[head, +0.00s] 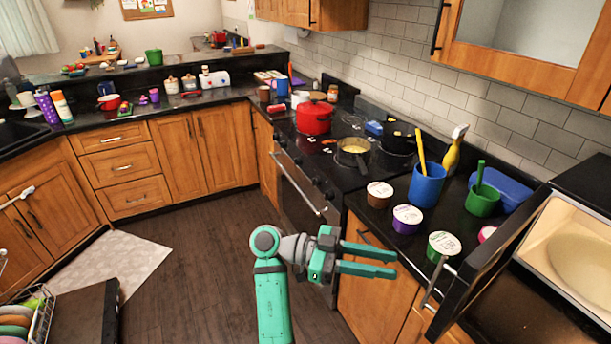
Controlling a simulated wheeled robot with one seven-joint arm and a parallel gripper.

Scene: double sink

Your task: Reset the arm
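My gripper (396,262) is at the end of my teal arm, low in the middle of the head view. It points right, in front of the wooden cabinet (375,288) below the right counter. Its two teal fingers are spread apart with a gap between them. Nothing shows between the fingers. The lower part of my arm runs out of the bottom of the picture.
The right counter holds several tubs, a blue cup (427,186) and a green cup (482,201). An open microwave door (490,268) juts out at the right. A red pot (314,118) stands on the stove.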

